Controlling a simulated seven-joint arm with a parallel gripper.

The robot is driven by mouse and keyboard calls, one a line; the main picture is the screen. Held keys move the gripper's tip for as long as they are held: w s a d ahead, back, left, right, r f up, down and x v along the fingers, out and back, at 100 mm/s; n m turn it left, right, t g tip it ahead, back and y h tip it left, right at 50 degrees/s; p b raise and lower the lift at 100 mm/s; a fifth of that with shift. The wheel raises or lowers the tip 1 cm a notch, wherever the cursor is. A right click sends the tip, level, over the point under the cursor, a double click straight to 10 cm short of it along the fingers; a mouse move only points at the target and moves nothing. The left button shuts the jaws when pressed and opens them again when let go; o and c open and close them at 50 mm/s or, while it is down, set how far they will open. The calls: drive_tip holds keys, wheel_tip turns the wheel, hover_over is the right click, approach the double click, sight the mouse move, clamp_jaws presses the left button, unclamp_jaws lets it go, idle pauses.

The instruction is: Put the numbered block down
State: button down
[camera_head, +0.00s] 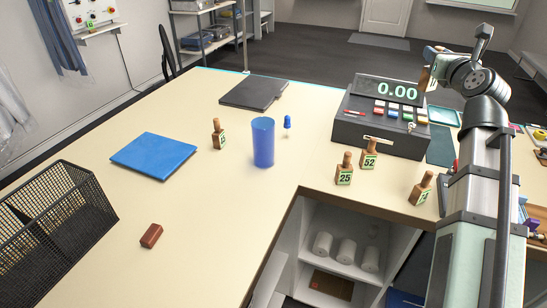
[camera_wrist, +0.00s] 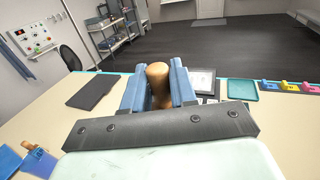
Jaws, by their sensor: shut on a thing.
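My gripper (camera_wrist: 157,92) is shut on the round wooden knob of a numbered block (camera_wrist: 158,72) in the wrist view, between its two blue fingers. The block's number is hidden there. In the head view my gripper (camera_head: 436,62) is at the upper right, raised near the cash register's back right corner. The held block (camera_head: 424,79) shows only as a small brown piece. Other numbered blocks stand on the counter: 25 (camera_head: 345,171), 52 (camera_head: 369,158), a tilted one by my arm (camera_head: 421,190), and one near the blue folder (camera_head: 218,135).
A cash register (camera_head: 380,118) reading 0.00 stands at the right. A blue cup (camera_head: 263,143), a blue folder (camera_head: 154,156), a dark clipboard (camera_head: 254,94), a black wire basket (camera_head: 58,225) and a red-brown block (camera_head: 151,235) are spread about. The front left counter has free room.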

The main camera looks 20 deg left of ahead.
drive_tip(key=s+a+n+g+y, duration=0.2)
drive_tip(key=s+a+y, duration=0.15)
drive_tip(key=a, duration=0.95)
drive_tip(key=s+a+n+g+y, duration=0.2)
drive_tip(key=s+a, duration=0.3)
drive_tip(key=a, duration=0.8)
drive_tip(key=s+a+n+g+y, duration=0.2)
drive_tip(key=s+a+n+y, duration=0.15)
drive_tip(key=a, duration=0.95)
drive_tip(key=s+a+n+g+y, duration=0.1)
drive_tip(key=s+a+n+g, duration=0.3)
drive_tip(key=s+a, duration=1.05)
drive_tip(key=s+a+n+g+y, duration=0.2)
drive_tip(key=s+a+g, duration=0.4)
drive_tip(key=s+a, duration=0.9)
drive_tip(key=shift+s+d+f, duration=0.4)
drive_tip(key=shift+d+f, duration=0.1)
drive_tip(key=shift+f, duration=4.2)
drive_tip(key=shift+s+d+f, duration=0.45)
drive_tip(key=shift+d+f, duration=0.05)
drive_tip(key=shift+f, duration=4.2)
drive_tip(key=shift+s+d+f, duration=0.4)
drive_tip(key=shift+d+f, duration=0.1)
drive_tip(key=shift+f, duration=4.2)
drive_tip(key=shift+f, duration=0.1)
drive_tip(key=c, duration=0.9)
unclamp_jaws()
